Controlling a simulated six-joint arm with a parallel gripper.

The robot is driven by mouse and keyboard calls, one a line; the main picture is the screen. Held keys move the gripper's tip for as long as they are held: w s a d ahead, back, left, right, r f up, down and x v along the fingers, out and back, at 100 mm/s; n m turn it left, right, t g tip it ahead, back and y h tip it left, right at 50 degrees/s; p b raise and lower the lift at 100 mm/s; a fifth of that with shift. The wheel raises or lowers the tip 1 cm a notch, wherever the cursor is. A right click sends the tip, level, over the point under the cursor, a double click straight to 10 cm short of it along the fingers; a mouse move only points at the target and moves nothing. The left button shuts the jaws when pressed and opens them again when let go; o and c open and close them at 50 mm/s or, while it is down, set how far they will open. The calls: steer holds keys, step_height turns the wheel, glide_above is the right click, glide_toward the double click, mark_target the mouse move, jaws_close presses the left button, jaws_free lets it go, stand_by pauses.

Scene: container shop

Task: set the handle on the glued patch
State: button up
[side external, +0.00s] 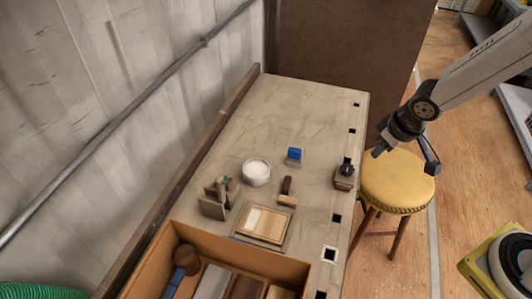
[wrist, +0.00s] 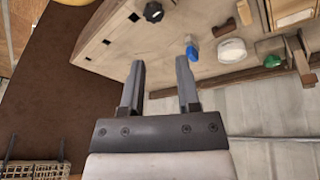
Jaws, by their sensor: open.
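A flat board (side external: 275,229) lies on the bench, with a pale patch (side external: 254,219) on its left part; I take this as the glued patch. The brown piece also shows in the wrist view (wrist: 244,12), where the board (wrist: 290,8) is cut off at the top edge. My gripper (side external: 379,152) is open and empty, raised beyond the bench's right edge, well apart from both. Its two fingers show in the wrist view (wrist: 161,64).
An upright wooden stand (side external: 212,207) is left of the board. An open box (side external: 170,252) fills the front. The bench's far end is clear.

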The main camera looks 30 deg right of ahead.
steer(key=w+a+f+n+y, duration=0.1)
steer(key=w+a+f+n, duration=0.3)
steer(key=w+a+f, duration=0.25)
steer(key=n+y, duration=0.3)
glide_toward(289, 199)
steer(key=f, duration=0.1)
steer(key=shift+w+a+f+g, duration=0.15)
steer(key=shift+w+a+g, duration=0.2)
steer(key=shift+a, duration=0.1)
steer(key=shift+x, duration=1.3)
steer(key=shift+x, duration=2.55)
steer(key=shift+w+d, duration=0.15)
